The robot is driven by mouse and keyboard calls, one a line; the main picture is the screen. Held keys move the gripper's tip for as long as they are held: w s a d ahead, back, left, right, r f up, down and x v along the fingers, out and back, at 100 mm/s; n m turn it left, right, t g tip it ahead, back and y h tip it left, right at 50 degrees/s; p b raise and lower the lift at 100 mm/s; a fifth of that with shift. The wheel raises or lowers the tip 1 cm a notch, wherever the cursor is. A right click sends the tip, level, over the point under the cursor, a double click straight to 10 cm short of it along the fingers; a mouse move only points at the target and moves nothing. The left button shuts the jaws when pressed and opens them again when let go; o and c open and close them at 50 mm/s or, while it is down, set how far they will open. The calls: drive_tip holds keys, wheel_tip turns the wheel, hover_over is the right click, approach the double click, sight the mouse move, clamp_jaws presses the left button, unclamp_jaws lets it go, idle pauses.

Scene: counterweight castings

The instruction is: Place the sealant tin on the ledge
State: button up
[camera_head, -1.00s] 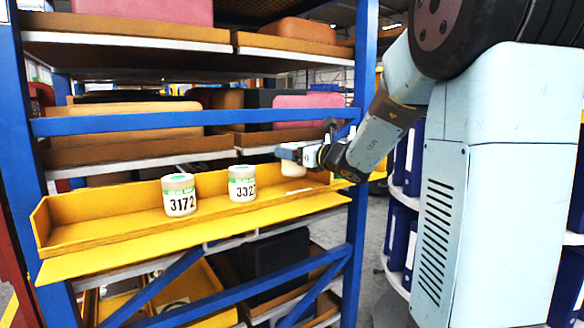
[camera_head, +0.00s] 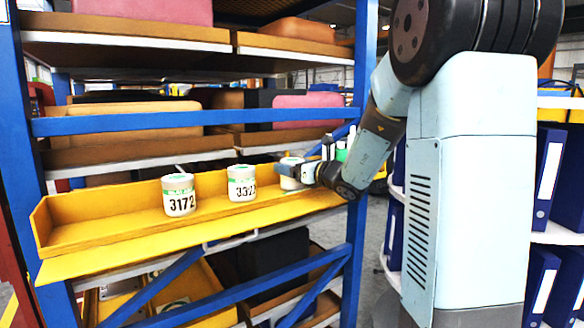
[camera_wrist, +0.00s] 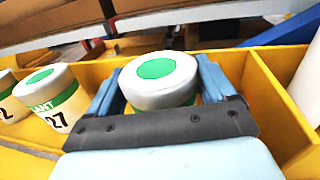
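A white sealant tin (camera_head: 291,182) with a green-centred lid is at the right end of the yellow ledge (camera_head: 110,229). My gripper (camera_head: 289,171) has its fingers on either side of this tin, seemingly against it. In the wrist view the tin's lid (camera_wrist: 160,70) is upright between the two blue-grey fingers (camera_wrist: 160,88). Its base is hidden, so I cannot tell whether it touches the ledge floor. Tin 3172 (camera_head: 179,196) and tin 3327 (camera_head: 242,184) stand upright on the ledge to the left, apart from each other.
The ledge has a raised back wall and a yellow end wall (camera_wrist: 272,95) close to my right finger. A white rounded object (camera_wrist: 310,75) stands beyond that wall. A blue rack beam (camera_head: 200,120) runs above the ledge. Blue binders (camera_head: 548,175) fill shelves at the right.

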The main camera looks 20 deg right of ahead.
drive_tip(key=shift+o, duration=1.3)
drive_tip(key=shift+r, duration=0.1)
drive_tip(key=v, duration=1.1)
drive_tip(key=shift+s+d, duration=0.15)
drive_tip(key=shift+s, duration=0.15)
drive_tip(key=s+a+f+n+g, duration=0.4)
drive_tip(key=s+a+n+g, duration=0.6)
drive_tip(key=s+a+n, duration=0.45)
drive_tip(key=s+d+f+n+h, duration=0.2)
drive_tip(key=s+d+n+h, duration=0.6)
drive_tip(key=s+n, duration=0.4)
drive_tip(key=n, duration=0.3)
drive_tip(key=shift+n+h, duration=0.35)
drive_tip(key=shift+h, duration=0.05)
